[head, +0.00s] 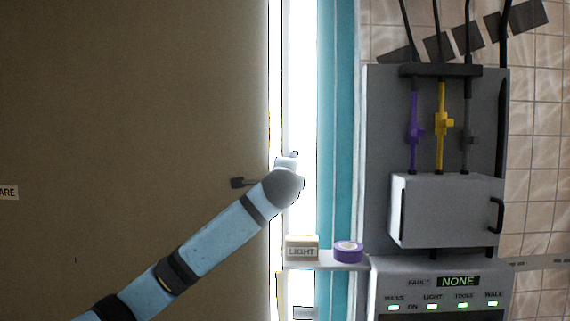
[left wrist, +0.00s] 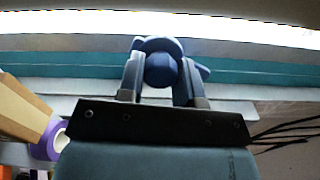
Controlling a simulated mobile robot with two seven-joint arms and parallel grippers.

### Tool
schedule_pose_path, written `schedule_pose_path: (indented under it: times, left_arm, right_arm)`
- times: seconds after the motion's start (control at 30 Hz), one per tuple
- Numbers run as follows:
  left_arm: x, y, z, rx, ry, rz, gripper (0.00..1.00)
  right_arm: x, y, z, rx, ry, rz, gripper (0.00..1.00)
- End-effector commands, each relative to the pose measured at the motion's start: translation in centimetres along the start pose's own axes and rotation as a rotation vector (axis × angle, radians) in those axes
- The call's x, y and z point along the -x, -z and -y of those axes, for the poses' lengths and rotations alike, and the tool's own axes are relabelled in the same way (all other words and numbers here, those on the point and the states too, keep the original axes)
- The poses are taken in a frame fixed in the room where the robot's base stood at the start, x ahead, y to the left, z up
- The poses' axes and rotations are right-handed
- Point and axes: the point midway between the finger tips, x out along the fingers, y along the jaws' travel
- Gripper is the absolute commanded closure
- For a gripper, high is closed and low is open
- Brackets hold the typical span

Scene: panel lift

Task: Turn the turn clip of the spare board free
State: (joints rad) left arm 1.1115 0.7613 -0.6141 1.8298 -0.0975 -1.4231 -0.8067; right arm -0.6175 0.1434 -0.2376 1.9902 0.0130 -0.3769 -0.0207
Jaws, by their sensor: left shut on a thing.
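The spare board (head: 140,120) is a large brown panel filling the left of the head view, with a cut-off label (head: 8,192) reading "ARE". My left gripper (head: 288,160) is at the bright strip along the board's right edge. In the left wrist view my left gripper (left wrist: 160,80) is shut on a dark blue round knob (left wrist: 162,68) with a short wing to its right, which looks like the turn clip. In the head view the hand mostly hides this piece. Whether it still overlaps the board cannot be told. My right gripper is not in view.
A dark lever-like fitting (head: 240,183) shows on the board left of my wrist. A small shelf (head: 325,265) below the hand carries a LIGHT box (head: 302,248) and a purple tape roll (head: 348,251). A grey cabinet (head: 445,210) with coloured cable clamps stands right; its display reads NONE.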

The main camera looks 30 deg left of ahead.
Motion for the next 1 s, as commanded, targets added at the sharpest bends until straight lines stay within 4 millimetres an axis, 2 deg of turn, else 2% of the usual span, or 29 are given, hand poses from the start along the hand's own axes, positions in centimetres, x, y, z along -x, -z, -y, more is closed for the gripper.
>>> schedule_pose_path:
  times: [0.03, 0.23, 0.77, 0.8, 0.87, 1.0]
  left_arm:
    - [0.0, 0.0, 0.2, -0.022, -0.003, -0.001, 0.91]
    - [0.0, 0.1, 0.0, -0.078, -0.003, -0.002, 0.91]
    - [0.0, 0.1, -0.2, -0.098, -0.002, -0.002, 0.91]
    - [0.0, 0.1, -0.2, -0.097, -0.002, -0.002, 0.58]
    - [0.0, 0.1, -0.2, -0.097, -0.002, -0.001, 0.45]
    - [0.0, 0.1, -0.1, -0.096, -0.001, -0.001, 0.42]
  right_arm:
    - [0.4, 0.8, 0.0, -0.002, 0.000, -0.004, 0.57]
    - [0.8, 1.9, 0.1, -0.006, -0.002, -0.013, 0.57]
    - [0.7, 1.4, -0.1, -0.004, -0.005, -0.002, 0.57]
    - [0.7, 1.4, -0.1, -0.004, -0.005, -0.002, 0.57]
    - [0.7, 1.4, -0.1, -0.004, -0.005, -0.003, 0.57]
    - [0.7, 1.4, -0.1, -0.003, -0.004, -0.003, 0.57]
